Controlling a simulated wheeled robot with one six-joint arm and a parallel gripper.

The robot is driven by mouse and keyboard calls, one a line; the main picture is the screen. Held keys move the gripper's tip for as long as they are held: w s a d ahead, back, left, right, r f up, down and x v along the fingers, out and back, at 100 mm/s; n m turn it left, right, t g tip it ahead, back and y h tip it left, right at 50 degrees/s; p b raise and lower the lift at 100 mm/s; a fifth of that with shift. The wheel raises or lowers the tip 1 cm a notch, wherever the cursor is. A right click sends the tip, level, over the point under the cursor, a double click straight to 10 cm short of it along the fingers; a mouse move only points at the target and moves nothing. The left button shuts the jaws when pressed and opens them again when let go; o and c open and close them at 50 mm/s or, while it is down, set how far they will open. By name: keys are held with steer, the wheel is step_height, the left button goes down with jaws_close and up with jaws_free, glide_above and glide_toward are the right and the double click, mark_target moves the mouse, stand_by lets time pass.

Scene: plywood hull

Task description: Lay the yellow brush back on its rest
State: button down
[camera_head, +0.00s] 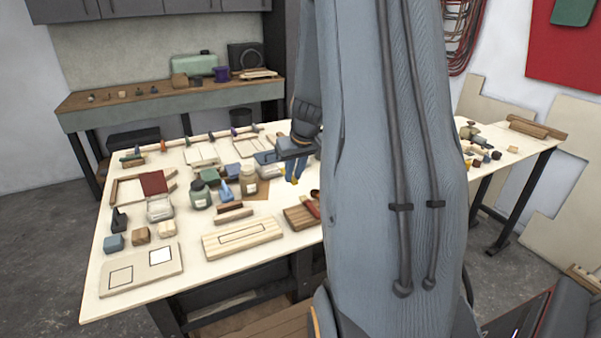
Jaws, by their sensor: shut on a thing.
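My gripper (292,172) points down over the middle of the table, just left of my arm. It is shut on a small yellow thing, seemingly the yellow brush (290,180), of which only a little shows below the fingers. I cannot tell whether the brush touches the table. I cannot tell for certain which thing is the brush's rest. A small brown wooden piece (233,211) lies left of and nearer than the gripper. My arm hides much of the table to the right.
The pale table (105,255) is crowded. Jars (249,182) and a blue bottle (226,192) stand close left of the gripper. A wooden board (240,238) and a brown block with a red thing (302,216) lie nearer. A row of tools (197,140) lies along the back.

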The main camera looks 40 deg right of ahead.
steer(key=s+f+b, duration=0.1)
steer(key=f+b, duration=0.1)
steer(key=s+f+b, duration=0.1)
steer(key=f+b, duration=0.1)
steer(key=b, duration=0.1)
steer(key=s+f+b, duration=0.1)
steer(key=f+b, duration=0.1)
steer(key=f, duration=0.1)
steer(key=shift+s+a+f, duration=0.1)
steer(key=shift+s+a, duration=0.25)
steer(key=shift+a, duration=0.05)
steer(key=f+b, duration=0.1)
steer(key=b, duration=0.1)
steer(key=s+f+b, duration=0.1)
steer(key=b, duration=0.1)
steer(key=shift+s+a+f, duration=0.2)
steer(key=shift+s+f, duration=0.1)
steer(key=shift+f, duration=0.05)
steer(key=shift+s+f+b, duration=0.15)
steer(key=shift+f+b, duration=0.45)
steer(key=shift+b, duration=0.4)
steer(key=shift+s+f+b, duration=0.1)
steer(key=shift+f+b, duration=0.05)
steer(key=shift+b, duration=0.4)
stand_by(0.7)
stand_by(0.4)
steer(key=c, duration=1.6)
jaws_free()
steer(key=shift+v, duration=3.95)
